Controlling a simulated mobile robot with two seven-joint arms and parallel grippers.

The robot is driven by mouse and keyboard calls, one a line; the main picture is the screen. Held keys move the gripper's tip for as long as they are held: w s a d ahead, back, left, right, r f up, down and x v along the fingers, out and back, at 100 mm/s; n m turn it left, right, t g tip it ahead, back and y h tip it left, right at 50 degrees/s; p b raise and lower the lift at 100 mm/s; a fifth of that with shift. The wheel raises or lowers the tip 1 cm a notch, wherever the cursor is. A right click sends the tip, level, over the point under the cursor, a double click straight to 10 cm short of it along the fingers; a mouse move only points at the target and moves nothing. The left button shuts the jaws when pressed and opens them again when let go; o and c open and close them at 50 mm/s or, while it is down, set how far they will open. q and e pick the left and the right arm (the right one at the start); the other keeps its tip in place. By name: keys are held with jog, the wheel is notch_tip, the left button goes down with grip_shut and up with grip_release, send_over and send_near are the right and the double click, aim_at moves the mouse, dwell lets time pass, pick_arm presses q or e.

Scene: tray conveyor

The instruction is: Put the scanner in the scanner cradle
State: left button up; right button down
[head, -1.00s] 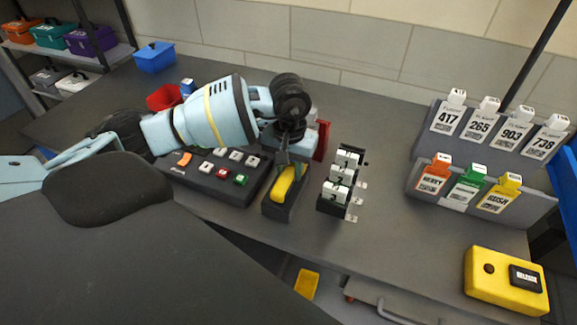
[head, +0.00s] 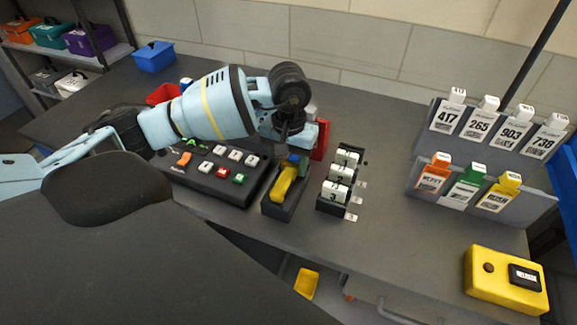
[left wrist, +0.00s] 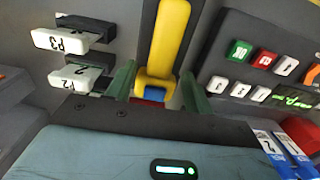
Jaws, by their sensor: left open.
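The yellow scanner (head: 282,187) lies in the dark scanner cradle (head: 283,212) in the middle of the bench. Its blue end (head: 293,160) shows at the far side. My left gripper (head: 291,151) is just above that far end. In the left wrist view the scanner (left wrist: 167,40) runs up from between the two green fingers of the left gripper (left wrist: 158,88). The fingers are open, one on each side, with gaps beside the scanner. The wrist hides some of the cradle's far end. My right gripper is not in view.
A button panel (head: 207,186) stands left of the cradle and a stack of numbered white tags (head: 336,190) stands right of it. A red part (head: 322,139) is behind. Tag racks (head: 423,186) and a yellow release box (head: 492,295) are farther right. Bench between is clear.

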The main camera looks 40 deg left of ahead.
aim_at(289, 170)
pick_arm(q)
notch_tip(289, 170, up, 10)
dwell(0.4)
